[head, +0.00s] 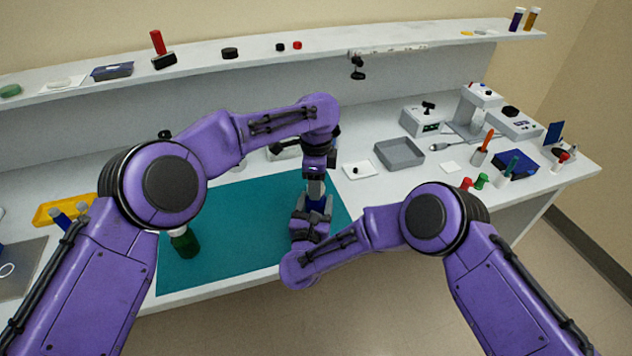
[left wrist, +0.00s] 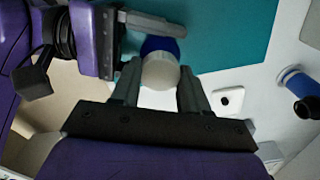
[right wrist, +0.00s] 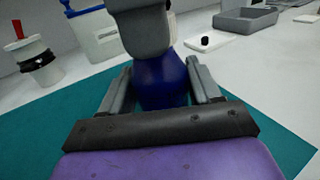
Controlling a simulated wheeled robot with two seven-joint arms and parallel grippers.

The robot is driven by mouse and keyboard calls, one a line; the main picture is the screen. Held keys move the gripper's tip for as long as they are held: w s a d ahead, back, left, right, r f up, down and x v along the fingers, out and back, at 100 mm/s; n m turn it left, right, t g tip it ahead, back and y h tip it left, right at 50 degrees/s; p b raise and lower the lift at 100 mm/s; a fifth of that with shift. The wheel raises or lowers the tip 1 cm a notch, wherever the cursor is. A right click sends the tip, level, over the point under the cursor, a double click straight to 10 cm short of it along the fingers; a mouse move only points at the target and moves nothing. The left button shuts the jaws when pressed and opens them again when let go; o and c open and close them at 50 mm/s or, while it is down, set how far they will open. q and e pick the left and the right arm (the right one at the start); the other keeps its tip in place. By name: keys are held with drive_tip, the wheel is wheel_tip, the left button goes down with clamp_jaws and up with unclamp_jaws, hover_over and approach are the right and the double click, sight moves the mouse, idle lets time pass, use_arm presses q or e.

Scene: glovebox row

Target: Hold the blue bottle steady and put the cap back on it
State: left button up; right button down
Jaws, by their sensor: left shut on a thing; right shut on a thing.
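The blue bottle (right wrist: 160,85) stands upright between the fingers of my right gripper (head: 312,212), which is shut on its body. A little of its blue also shows in the left wrist view (left wrist: 158,45). The white cap (left wrist: 160,73) is between the fingers of my left gripper (head: 316,188), which is shut on it directly above the bottle. The cap looks in line with the bottle's top, but I cannot tell whether it is seated or only held over it. In the right wrist view my left gripper's fingers hide the bottle's neck.
A teal mat (head: 240,225) covers the bench middle. A green bottle (head: 184,243) stands on its left part. A grey tray (head: 400,153) and a white plate with a black knob (head: 357,170) lie to the right. A yellow tray (head: 62,209) is at the far left. A shelf runs behind.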

use_arm(q)
drive_tip(key=shift+m, duration=1)
drive_tip(key=o, duration=1.2)
drive_tip(key=shift+o, duration=0.2)
wheel_tip(320, 180, up, 12)
use_arm(e)
drive_tip(key=shift+c, duration=0.8)
unclamp_jaws()
